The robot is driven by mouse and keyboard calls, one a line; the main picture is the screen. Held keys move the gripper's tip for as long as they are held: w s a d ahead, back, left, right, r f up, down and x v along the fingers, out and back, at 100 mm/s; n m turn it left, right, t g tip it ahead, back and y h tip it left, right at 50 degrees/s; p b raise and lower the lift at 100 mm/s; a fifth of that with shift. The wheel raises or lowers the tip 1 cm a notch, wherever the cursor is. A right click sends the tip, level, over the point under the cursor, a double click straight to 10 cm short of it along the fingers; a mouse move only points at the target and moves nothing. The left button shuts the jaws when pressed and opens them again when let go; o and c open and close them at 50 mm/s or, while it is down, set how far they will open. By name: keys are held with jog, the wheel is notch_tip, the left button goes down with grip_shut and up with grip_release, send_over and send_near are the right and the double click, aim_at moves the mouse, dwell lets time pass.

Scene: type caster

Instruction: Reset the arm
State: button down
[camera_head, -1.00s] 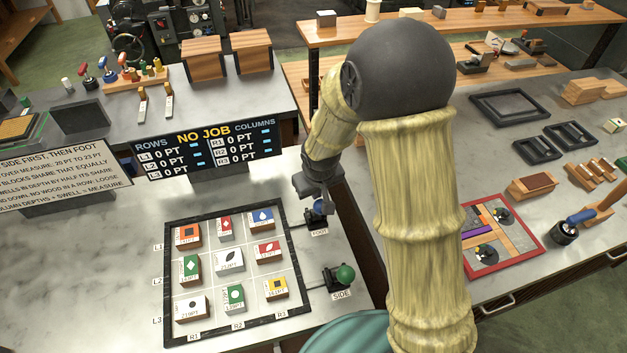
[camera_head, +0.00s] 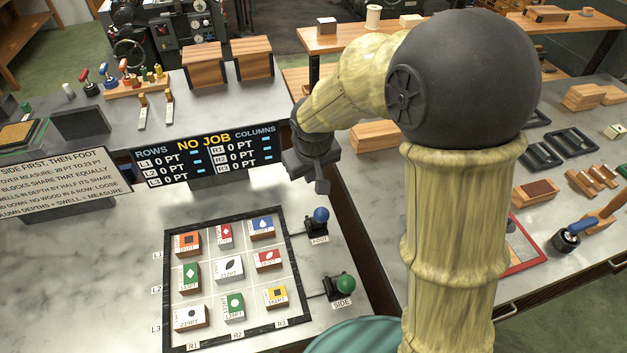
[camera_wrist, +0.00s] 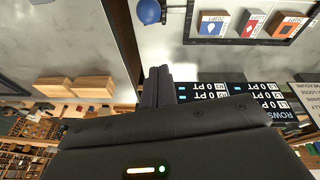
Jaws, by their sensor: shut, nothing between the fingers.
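My gripper (camera_head: 319,184) is shut and empty. In the head view it hangs above the marble table, to the right of the job board and behind the blue-knobbed FOOT lever. My arm rises over the gap between the two benches, with its large dark elbow at the upper right. In the wrist view the shut fingers (camera_wrist: 158,84) point up in the picture, with nothing between them.
A framed grid (camera_head: 290,235) of marked blocks lies in front. The FOOT lever (camera_head: 321,215) and green SIDE lever (camera_head: 345,283) stand at its right. The NO JOB board (camera_head: 205,142) stands behind. The right bench carries trays and wood blocks (camera_head: 374,134).

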jog(key=shift+d+v, duration=0.2)
jog(key=shift+v, duration=0.85)
jog(key=s+d+f+m, duration=0.4)
jog(key=s+d+m, duration=0.1)
jog(key=s+d, duration=0.8)
jog(key=d, duration=0.2)
jog(key=shift+d+g, duration=0.35)
jog(key=shift+g, duration=0.05)
